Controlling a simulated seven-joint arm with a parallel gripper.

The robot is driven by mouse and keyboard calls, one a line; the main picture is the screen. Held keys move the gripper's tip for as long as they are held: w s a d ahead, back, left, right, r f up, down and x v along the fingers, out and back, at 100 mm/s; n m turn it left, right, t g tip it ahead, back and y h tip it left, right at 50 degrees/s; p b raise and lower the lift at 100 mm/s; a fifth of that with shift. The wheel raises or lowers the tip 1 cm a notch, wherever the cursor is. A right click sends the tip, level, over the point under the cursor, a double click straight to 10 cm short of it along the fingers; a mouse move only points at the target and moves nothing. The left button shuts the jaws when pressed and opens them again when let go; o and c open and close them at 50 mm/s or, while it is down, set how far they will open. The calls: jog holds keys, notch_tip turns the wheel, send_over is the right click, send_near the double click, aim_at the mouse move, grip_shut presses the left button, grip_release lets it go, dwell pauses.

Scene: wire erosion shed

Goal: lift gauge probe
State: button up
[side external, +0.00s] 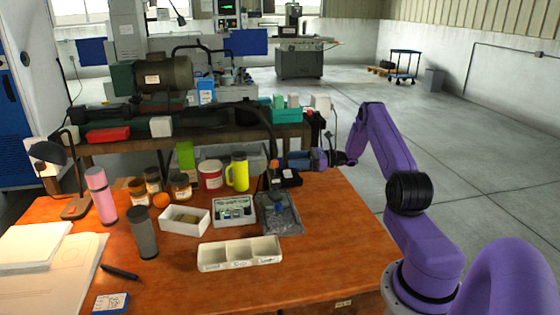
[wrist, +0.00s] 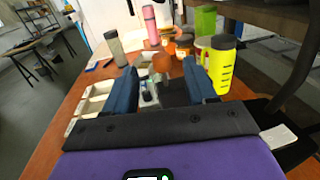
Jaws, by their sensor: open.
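My gripper (side external: 288,160) is level above the back right of the orange-brown table, its blue fingers pointing left. In the wrist view, the two blue fingers (wrist: 160,72) stand wide apart with nothing clearly held between them. A slim dark upright item with an orange top (side external: 275,178) stands just below the fingertips, by the back of a dark grey tray (side external: 292,226). I cannot tell whether this is the gauge probe. Small parts in an open case (side external: 219,222) lie left of the tray. In the wrist view, the case's contents are partly hidden by the fingers.
A white three-compartment tray (side external: 211,262) lies in front. The front right of the table is clear.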

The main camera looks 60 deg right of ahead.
jog(key=v, duration=0.8)
